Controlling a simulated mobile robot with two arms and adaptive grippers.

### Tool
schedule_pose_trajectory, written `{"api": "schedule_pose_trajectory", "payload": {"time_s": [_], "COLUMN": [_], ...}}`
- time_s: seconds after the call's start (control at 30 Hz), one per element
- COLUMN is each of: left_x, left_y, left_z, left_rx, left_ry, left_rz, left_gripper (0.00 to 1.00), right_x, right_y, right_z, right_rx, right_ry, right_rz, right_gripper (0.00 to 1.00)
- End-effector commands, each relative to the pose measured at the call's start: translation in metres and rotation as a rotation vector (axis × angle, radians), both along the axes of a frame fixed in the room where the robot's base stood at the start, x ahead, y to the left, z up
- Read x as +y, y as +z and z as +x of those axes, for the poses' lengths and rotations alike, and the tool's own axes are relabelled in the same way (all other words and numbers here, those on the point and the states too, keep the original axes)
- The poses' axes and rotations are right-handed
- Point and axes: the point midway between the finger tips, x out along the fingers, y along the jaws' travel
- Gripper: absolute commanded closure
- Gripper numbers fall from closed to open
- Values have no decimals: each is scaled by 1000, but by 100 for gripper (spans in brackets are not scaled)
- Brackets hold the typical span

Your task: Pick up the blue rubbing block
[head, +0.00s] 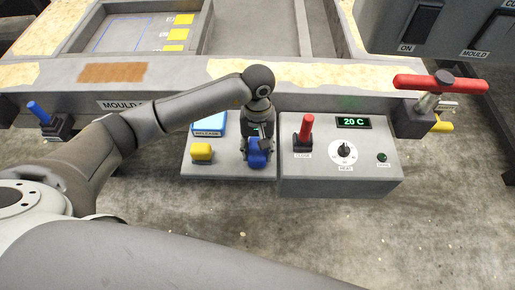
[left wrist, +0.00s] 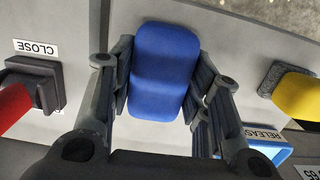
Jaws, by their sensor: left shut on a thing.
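The blue rubbing block (left wrist: 163,70) is between the two fingers of my left gripper (left wrist: 165,85) in the left wrist view. The fingers press on its two sides. In the head view the blue block (head: 258,160) shows below my left gripper (head: 258,143), over the grey shelf (head: 222,168) in front of the mould. I cannot tell whether the block still touches the shelf. My right gripper is not in view.
A yellow block (head: 202,152) and a blue tray labelled RELEASE (head: 208,124) are left of the gripper. A control box (head: 325,182) with a red CLOSE lever (head: 305,130) and a dial stands just right. A red valve handle (head: 440,84) is farther right.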

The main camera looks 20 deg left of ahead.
Motion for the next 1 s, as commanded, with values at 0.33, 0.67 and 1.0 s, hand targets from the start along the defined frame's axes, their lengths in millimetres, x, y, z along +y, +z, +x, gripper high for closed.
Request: {"api": "schedule_pose_trajectory", "payload": {"time_s": [0.33, 0.67, 1.0], "left_x": [0, 0, 0], "left_y": [44, 99, 105], "left_z": [3, 1, 0], "left_rx": [-9, -2, 1], "left_ry": [-2, -1, -1], "left_rz": [-1, -1, 0], "left_gripper": [83, 83, 83], "right_x": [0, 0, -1], "right_y": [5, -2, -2], "right_z": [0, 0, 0], "right_rx": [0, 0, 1], "right_ry": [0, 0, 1], "right_rz": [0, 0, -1], "right_gripper": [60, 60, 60]}}
